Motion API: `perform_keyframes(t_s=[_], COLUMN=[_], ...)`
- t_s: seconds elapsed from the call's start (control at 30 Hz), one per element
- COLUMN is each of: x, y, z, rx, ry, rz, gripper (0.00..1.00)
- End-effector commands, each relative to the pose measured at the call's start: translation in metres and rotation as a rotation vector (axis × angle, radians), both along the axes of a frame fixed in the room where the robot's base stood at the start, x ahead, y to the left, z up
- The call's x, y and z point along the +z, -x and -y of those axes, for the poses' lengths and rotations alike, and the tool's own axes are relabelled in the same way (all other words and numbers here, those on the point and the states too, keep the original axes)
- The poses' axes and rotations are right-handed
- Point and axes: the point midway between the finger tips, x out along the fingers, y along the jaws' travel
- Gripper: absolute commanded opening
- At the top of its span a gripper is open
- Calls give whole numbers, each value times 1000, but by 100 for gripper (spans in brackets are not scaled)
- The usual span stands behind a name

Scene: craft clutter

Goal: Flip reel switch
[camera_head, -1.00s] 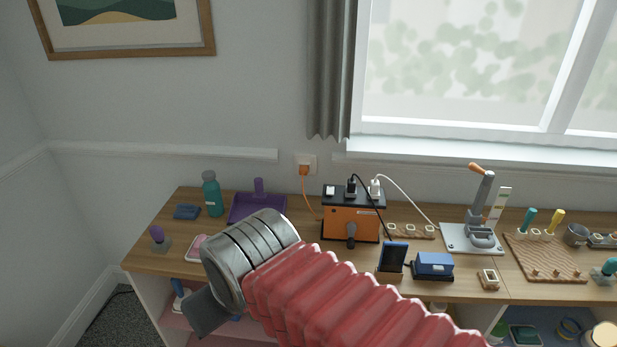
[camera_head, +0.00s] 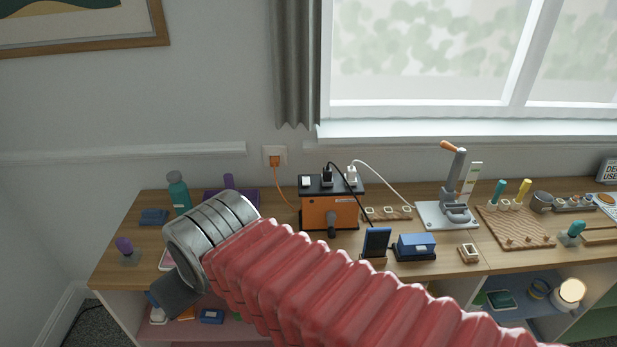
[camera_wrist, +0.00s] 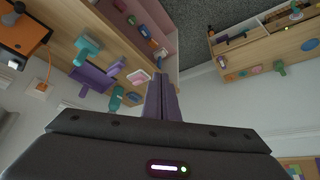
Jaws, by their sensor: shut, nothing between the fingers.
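The reel is an orange box with a black top (camera_head: 328,211) on the shelf top, against the wall, with a dark crank knob on its front. A small white rocker switch (camera_head: 306,182) sits at the left of its top, beside plugged-in black and white plugs. I cannot tell the switch's position. Part of the orange box also shows at the upper left of the wrist view (camera_wrist: 24,32). My gripper (camera_wrist: 161,97) is shut and empty, with its fingers together in the wrist view. In the head view my arm ends left of the reel, well apart from it.
A purple dustpan (camera_head: 216,200), teal bottle (camera_head: 179,192) and blue block (camera_head: 153,217) stand left of the reel. A phone on a stand (camera_head: 376,242), blue box (camera_head: 416,246) and lever press (camera_head: 449,210) stand right. An orange cord (camera_head: 279,188) runs to the wall socket.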

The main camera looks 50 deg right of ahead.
Motion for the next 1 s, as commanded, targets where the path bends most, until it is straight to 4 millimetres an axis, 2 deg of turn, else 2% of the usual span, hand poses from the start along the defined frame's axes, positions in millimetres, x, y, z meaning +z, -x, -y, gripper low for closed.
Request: perform_keyframes(t_s=[0.17,0.27,0.4,0.53,0.77,1.0], x=[-7,-10,-16,-21,-30,-39], y=[-39,-65,-96,-115,-128,-111], z=[35,63,109,156,245,337], rx=[-99,-166,-263,-352,-503,-657], ry=[5,15,37,67,139,243], rz=[81,149,244,332,484,632], gripper=[0,0,0,0,0,0])
